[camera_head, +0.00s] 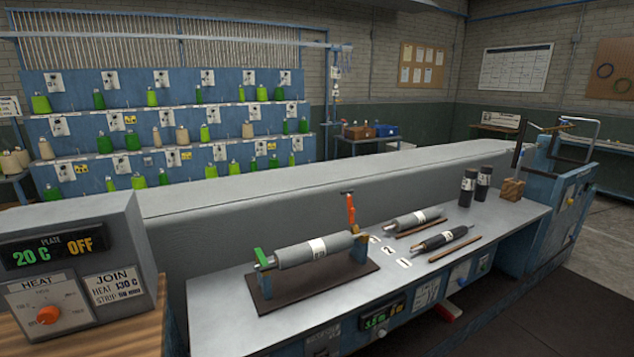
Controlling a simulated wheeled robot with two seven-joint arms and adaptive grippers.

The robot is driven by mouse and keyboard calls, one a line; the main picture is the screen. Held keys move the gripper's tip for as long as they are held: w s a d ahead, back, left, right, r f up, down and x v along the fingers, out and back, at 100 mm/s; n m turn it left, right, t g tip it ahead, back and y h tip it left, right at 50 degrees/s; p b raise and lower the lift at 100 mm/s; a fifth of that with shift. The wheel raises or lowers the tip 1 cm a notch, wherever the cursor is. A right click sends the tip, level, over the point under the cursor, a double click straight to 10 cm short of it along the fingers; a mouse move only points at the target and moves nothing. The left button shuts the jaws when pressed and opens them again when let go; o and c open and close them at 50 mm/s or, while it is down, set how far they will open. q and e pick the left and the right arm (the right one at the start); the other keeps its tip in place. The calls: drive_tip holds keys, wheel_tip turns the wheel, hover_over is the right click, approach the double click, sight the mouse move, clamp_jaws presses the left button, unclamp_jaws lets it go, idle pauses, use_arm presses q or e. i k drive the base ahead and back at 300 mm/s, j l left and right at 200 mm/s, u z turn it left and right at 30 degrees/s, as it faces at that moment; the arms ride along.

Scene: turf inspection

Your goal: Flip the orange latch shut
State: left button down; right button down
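The orange latch (351,210) stands upright at the right end of a dark cradle base (322,290) on the metal bench. A grey roller (310,250) with a white label lies across the cradle. A green latch (261,257) is at the roller's left end, tilted and close to the shaft. The blue right support (359,248) is partly hidden behind the roller's end. Neither of my grippers is in view.
Two more rollers (413,220) (440,240) and thin brown rods (455,248) lie right of the cradle. Two black cylinders (468,187) (483,182) stand behind them. A heater box (75,270) with a red knob is at left. The bench top (225,297) left of the cradle is clear.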

sight(351, 211)
drive_tip(key=i+l+u, duration=0.1)
drive_tip(key=l+u, duration=0.2)
drive_tip(key=i+l+u, duration=0.1)
drive_tip(key=l+u, duration=1)
drive_tip(key=l, duration=0.5)
drive_tip(key=i, duration=0.05)
